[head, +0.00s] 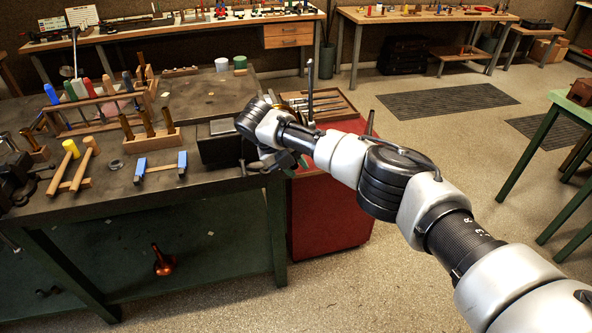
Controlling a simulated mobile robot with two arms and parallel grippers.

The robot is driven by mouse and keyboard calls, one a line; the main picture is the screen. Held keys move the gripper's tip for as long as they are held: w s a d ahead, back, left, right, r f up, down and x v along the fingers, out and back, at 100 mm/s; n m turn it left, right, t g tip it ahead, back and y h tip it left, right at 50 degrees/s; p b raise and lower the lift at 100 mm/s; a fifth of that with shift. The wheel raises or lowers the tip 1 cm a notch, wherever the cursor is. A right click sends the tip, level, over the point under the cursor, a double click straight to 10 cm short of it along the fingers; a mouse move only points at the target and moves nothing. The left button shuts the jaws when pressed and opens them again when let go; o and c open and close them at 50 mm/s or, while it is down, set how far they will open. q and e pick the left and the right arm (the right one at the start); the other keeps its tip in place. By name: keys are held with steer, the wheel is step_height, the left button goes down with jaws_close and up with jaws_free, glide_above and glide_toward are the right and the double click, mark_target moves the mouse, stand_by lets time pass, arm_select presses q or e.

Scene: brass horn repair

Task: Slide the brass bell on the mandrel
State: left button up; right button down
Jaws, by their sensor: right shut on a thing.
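My right arm reaches in from the right to the bench's right corner. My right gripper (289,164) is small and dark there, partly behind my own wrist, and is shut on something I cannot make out. A copper-coloured, bell-shaped piece (163,263) stands flared end down on the green lower shelf; I cannot tell if it is the task's bell. A dark block like a vise (222,146) sits at the bench's right edge beside my wrist. No mandrel can be told for certain. My left gripper is not in view.
The dark workbench (110,195) holds a wooden tool rack (100,103), mallets (80,165) and a blue-padded wooden rest (160,170). The floor farther right is clear up to a green table (560,110).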

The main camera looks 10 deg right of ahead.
steer(key=shift+w+b, duration=0.25)
steer(key=shift+b, duration=0.05)
steer(key=c, duration=0.8)
jaws_free()
steer(key=shift+a+r, duration=0.3)
steer(key=shift+r, duration=0.15)
steer(key=b+v, duration=0.2)
steer(key=v, duration=0.7)
steer(key=shift+r+b, duration=0.35)
steer(key=shift+r, duration=0.05)
steer(key=shift+a, duration=0.15)
